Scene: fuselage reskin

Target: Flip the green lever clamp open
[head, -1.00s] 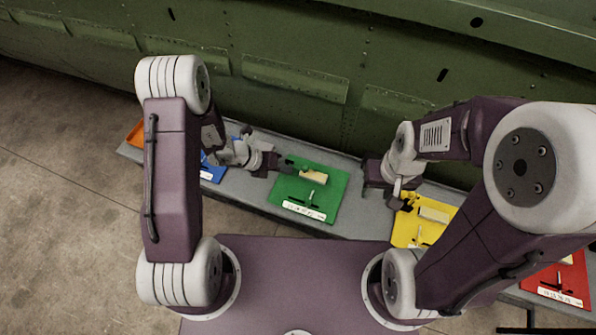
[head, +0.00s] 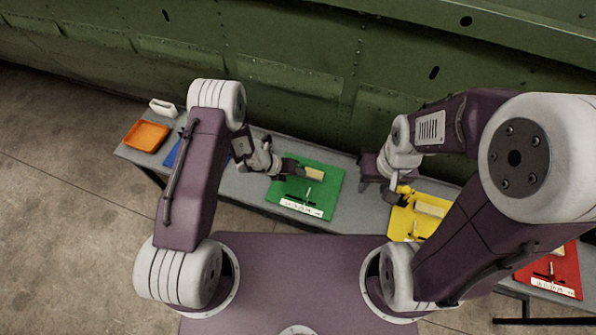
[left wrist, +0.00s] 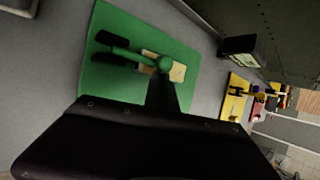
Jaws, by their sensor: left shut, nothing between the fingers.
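The green board (head: 328,195) lies on the grey bench and carries the green lever clamp, whose cream block (head: 315,174) shows in the head view. In the left wrist view the clamp's green lever (left wrist: 132,50) lies along the board (left wrist: 100,82), with black grips at its left end. My left gripper (head: 299,168) is shut and empty over the board's upper left part. In the left wrist view its dark fingers (left wrist: 163,88) reach up to the lever's right end; I cannot tell whether they touch. My right gripper (head: 392,190) is near the yellow board; its jaws are unclear.
The yellow board (head: 405,226) with its own clamp and the red board (head: 565,275) lie to the right. A blue board (head: 172,155), an orange tray (head: 146,136) and a white container (head: 163,108) are at the left. The green fuselage wall (head: 300,100) rises behind the bench.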

